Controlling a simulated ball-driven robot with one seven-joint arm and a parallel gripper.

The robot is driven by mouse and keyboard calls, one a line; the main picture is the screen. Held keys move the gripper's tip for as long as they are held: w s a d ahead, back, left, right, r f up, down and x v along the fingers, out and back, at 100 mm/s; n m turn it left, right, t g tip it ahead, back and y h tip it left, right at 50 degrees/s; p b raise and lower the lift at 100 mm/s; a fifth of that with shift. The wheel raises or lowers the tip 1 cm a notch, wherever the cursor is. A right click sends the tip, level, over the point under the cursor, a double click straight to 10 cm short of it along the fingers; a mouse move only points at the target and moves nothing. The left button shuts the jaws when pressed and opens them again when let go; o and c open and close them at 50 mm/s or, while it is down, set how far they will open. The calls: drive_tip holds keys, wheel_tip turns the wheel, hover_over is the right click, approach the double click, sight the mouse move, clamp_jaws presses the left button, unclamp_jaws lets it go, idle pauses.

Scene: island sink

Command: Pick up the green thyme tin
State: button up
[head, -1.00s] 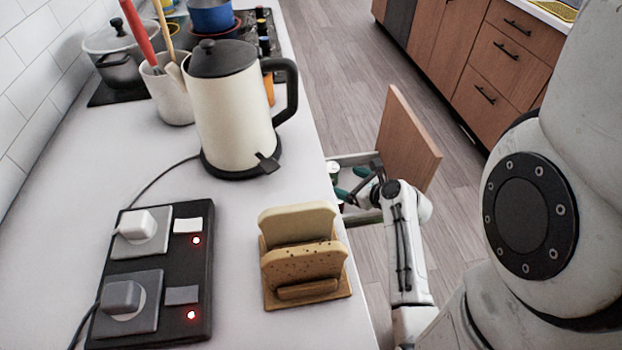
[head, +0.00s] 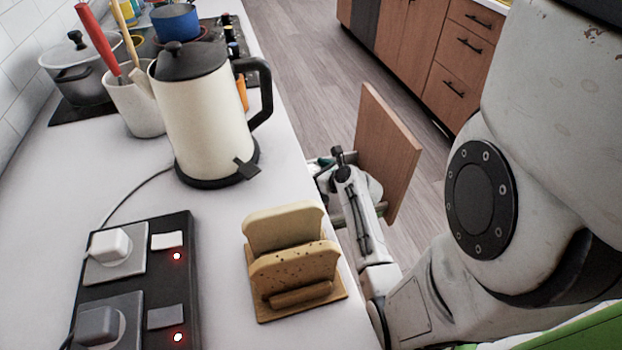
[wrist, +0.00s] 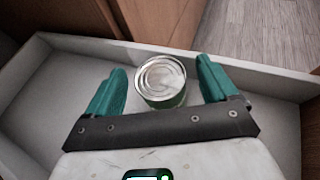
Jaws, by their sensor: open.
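The green thyme tin (wrist: 161,80) shows in the wrist view as a round tin with a silver lid and a thin band of green side below it. It stands upright in the open drawer (wrist: 262,82), near the drawer's front wall. My gripper (wrist: 161,86) is open, with one teal finger on each side of the tin and a gap on both sides. I cannot tell how far down the fingers reach. In the head view my gripper is at the drawer, mostly hidden behind my own arm, and the tin cannot be made out.
The drawer's wooden front (head: 387,150) stands out from the counter. On the counter (head: 215,218) are a toast rack with bread (head: 293,262), a cream kettle (head: 207,125), and a black switch panel (head: 190,255). The floor beyond the drawer is clear.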

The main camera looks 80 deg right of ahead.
drive_tip(key=shift+w+d+f, duration=0.2)
drive_tip(key=shift+w+d, duration=0.15)
drive_tip(key=shift+w, duration=0.1)
drive_tip(key=shift+c, duration=0.5)
drive_tip(key=c, duration=1)
